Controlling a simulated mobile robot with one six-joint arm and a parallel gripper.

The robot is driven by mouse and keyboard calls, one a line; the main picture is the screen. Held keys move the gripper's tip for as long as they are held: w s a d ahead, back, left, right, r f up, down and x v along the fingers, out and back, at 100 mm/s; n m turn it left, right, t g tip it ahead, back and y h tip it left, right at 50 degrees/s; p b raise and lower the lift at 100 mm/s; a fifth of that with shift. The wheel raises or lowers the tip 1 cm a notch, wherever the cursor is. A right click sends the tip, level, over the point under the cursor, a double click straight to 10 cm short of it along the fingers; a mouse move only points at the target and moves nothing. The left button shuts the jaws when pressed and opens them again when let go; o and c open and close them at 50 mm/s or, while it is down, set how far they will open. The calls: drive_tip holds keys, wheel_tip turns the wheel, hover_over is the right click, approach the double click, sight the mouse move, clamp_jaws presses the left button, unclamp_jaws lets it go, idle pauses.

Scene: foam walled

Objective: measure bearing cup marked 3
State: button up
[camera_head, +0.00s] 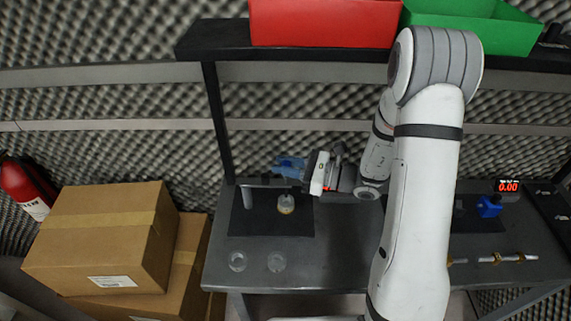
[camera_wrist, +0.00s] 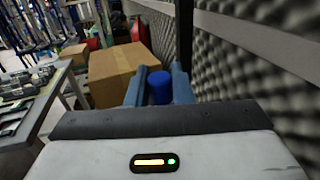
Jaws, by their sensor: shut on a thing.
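My gripper (camera_head: 286,166) reaches left over the dark mat (camera_head: 300,226), its blue fingers level. In the wrist view its fingers are closed on a blue cylindrical knob (camera_wrist: 160,86). Just below the fingers in the head view, a small clear cup (camera_head: 286,204) with a yellowish base sits on the mat, beside a grey post (camera_head: 248,197) with a short arm at its top. Two more clear cups, a left one (camera_head: 237,261) and a right one (camera_head: 277,262), stand on the bench in front of the mat. No number on any cup is legible.
A red display reading 0.00 (camera_head: 508,186) and a blue piece (camera_head: 488,207) are at the bench's right, with a brass-and-steel shaft (camera_head: 508,258) in front. Cardboard boxes (camera_head: 100,238) stand left of the bench. Red (camera_head: 325,22) and green (camera_head: 475,25) bins sit on the overhead shelf.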

sight(286, 182)
wheel_tip(286, 182, down, 4)
drive_tip(key=b, duration=0.2)
drive_tip(key=shift+f+b, duration=0.15)
drive_tip(key=shift+b, duration=0.25)
drive_tip(key=o, duration=0.9)
drive_tip(key=shift+c, duration=0.2)
drive_tip(key=b+v, duration=0.1)
drive_tip(key=v, duration=0.7)
